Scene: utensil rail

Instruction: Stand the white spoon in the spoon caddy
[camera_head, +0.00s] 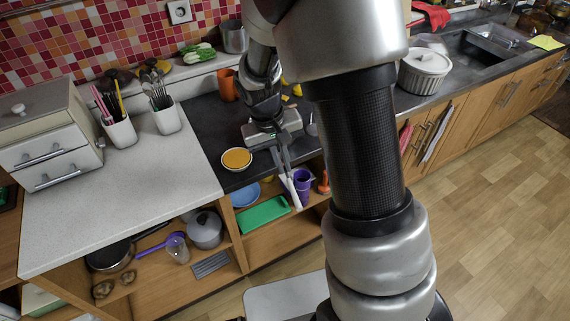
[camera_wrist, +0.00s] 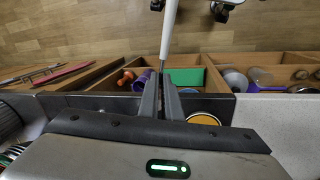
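My gripper (camera_head: 286,170) is in front of the dark counter section, pointing down and out over its front edge. It is shut on a white spoon (camera_head: 293,192), which hangs tilted from the fingertips in front of the open shelves. In the wrist view the spoon (camera_wrist: 168,32) extends away from between the fingers (camera_wrist: 161,78); its far end is cut off. Two white utensil holders stand on the pale counter at left. One holder (camera_head: 121,132) has pink, yellow and dark handles; the other (camera_head: 167,121) has dark metallic utensils. I cannot tell which is the spoon caddy.
A bowl with orange contents (camera_head: 237,159) sits near the dark counter's edge. A drawer box (camera_head: 50,150) stands left of the holders. An orange cup (camera_head: 229,85) is behind. The shelves below hold a green tray (camera_head: 263,214) and purple cup (camera_head: 303,181). The pale counter's front is clear.

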